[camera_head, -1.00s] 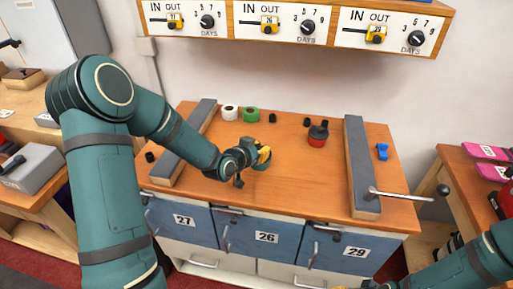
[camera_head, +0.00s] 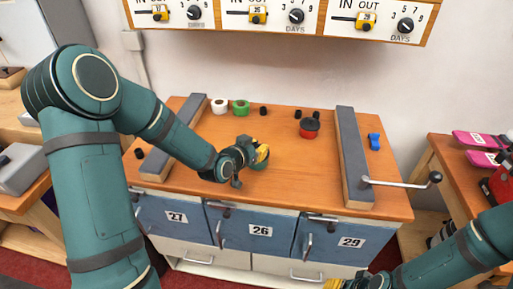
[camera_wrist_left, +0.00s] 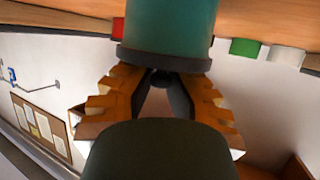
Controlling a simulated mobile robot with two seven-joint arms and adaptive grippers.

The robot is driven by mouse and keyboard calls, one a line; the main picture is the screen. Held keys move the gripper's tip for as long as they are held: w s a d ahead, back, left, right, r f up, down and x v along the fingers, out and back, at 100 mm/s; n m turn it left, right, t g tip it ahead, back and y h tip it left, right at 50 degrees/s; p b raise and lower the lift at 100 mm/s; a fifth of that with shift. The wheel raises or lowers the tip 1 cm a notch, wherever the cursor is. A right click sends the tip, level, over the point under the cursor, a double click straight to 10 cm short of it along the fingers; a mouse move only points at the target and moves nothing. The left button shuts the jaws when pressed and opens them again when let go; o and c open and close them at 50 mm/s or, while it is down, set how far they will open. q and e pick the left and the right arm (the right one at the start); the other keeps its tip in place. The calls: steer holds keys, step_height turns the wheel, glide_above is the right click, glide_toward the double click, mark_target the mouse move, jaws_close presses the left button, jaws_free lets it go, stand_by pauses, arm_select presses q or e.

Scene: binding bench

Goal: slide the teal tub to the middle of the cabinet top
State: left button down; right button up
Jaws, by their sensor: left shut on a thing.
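The teal tub (camera_head: 259,157) is near the middle of the cabinet top (camera_head: 290,180), partly hidden behind my left gripper's fingers. My left gripper (camera_head: 262,153) is low over the top and shut on the tub. In the left wrist view the teal tub (camera_wrist_left: 168,25) fills the upper middle, between the orange-padded fingers of the left gripper (camera_wrist_left: 162,78). My right gripper (camera_head: 334,284) shows only as a yellow bit at the bottom edge, in front of the cabinet; its opening cannot be made out.
A black-lidded red tub (camera_head: 309,128) stands behind and to the right. White (camera_head: 219,106) and green (camera_head: 241,107) rolls and small black pieces line the back. Grey-topped bars (camera_head: 180,135) and (camera_head: 352,150) flank the top. A lever (camera_head: 405,183) and a blue clip (camera_head: 374,141) are at right.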

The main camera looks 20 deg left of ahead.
arm_select(q)
steer(key=c, duration=1)
jaws_free()
steer(key=shift+s+d+f, duration=0.15)
steer(key=shift+s+f, duration=0.2)
steer(key=shift+f, duration=0.2)
steer(key=shift+w+r+v, duration=0.1)
steer(key=shift+r+v, duration=0.05)
steer(key=shift+v, duration=1.2)
steer(key=shift+w+r+v, duration=0.1)
steer(key=shift+r+v, duration=0.1)
steer(key=shift+v, duration=1.1)
steer(key=shift+w+r+v, duration=0.1)
steer(key=shift+r+v, duration=0.05)
steer(key=shift+v, duration=1.2)
